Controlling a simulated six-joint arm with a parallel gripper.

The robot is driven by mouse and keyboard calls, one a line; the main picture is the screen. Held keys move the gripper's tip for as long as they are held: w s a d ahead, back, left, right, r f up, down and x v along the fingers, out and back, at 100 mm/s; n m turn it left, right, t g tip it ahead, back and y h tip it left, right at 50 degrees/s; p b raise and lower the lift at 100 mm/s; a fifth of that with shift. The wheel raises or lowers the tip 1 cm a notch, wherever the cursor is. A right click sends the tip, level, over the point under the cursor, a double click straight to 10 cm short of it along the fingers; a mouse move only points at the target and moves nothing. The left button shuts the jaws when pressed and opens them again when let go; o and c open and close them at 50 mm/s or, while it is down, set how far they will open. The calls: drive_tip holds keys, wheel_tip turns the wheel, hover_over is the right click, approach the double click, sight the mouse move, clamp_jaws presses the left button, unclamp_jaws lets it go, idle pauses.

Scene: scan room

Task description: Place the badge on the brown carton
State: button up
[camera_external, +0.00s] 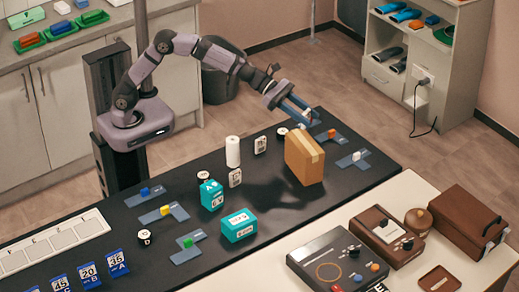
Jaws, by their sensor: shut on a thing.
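The brown carton (304,160) stands upright on the dark table, with a paler tape strip over its top and side. My gripper (301,118) is above and just behind the carton's top edge, reaching down from the upper left. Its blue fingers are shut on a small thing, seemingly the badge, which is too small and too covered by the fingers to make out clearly. I cannot tell whether it touches the carton.
Blue angled pieces with coloured cubes (352,160) lie on both sides. A pale counter with a control box (338,262) is in front.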

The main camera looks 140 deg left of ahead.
drive_tip(key=shift+f+b, duration=0.95)
drive_tip(key=shift+f, duration=2.3)
drive_tip(key=shift+f, duration=0.1)
drive_tip(key=o, duration=1)
drive_tip(key=b+v, duration=0.1)
drive_tip(key=v, duration=1.1)
drive_tip(key=shift+d, duration=0.1)
